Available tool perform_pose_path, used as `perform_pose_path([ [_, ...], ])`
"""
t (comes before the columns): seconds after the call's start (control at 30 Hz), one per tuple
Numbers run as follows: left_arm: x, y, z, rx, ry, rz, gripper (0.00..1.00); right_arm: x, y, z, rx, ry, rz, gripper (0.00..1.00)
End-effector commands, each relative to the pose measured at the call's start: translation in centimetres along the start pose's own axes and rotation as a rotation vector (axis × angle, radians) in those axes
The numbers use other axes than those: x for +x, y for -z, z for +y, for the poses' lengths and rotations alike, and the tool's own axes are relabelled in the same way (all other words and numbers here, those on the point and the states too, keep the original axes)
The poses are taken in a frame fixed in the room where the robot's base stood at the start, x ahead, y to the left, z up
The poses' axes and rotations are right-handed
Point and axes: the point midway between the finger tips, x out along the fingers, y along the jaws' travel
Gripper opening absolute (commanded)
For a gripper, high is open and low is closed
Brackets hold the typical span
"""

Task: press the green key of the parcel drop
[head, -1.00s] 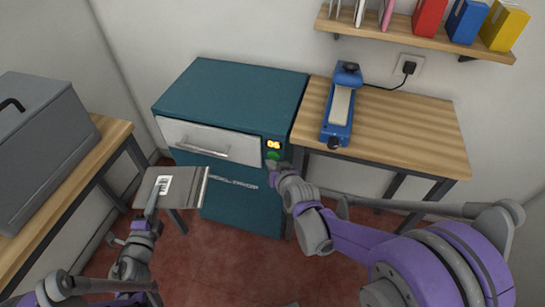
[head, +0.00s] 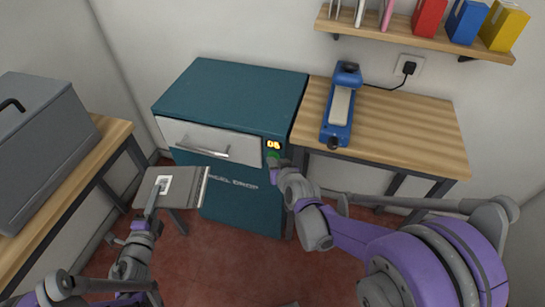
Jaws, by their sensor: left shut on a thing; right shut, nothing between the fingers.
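The teal parcel drop (head: 235,98) stands against the back wall, its pale drawer front (head: 205,140) closed. On its front at the right is a small lit display (head: 273,144), with the green key (head: 272,155) below it. My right gripper (head: 278,165) is shut and empty at the key's lower edge; it partly covers the key, and I cannot tell whether it touches. My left gripper (head: 152,208) is shut on a flat grey parcel (head: 185,189) with a white label, held in front of the drop at lower left.
A wooden table (head: 410,125) at the right holds a blue sealing device (head: 341,105). A wooden bench (head: 60,190) at the left carries a grey case (head: 40,140). A shelf (head: 400,32) with binders hangs above. Red floor lies open below.

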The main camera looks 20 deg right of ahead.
Motion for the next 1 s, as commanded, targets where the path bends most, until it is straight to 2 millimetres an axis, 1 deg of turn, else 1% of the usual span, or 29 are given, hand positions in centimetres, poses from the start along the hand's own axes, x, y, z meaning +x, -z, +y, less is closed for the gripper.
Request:
perform_pose_path([
  [0.57,-0.01,0.00,-0.02,0.000,0.000,0.000,0.00,0.10,0.08,0.08,-0.001,0.000,0.000,0.00],
  [1.0,0.02,0.00,0.10,0.000,0.000,0.000,0.00,-0.63,-0.46,-0.47,-0.002,0.000,0.000,0.00],
])
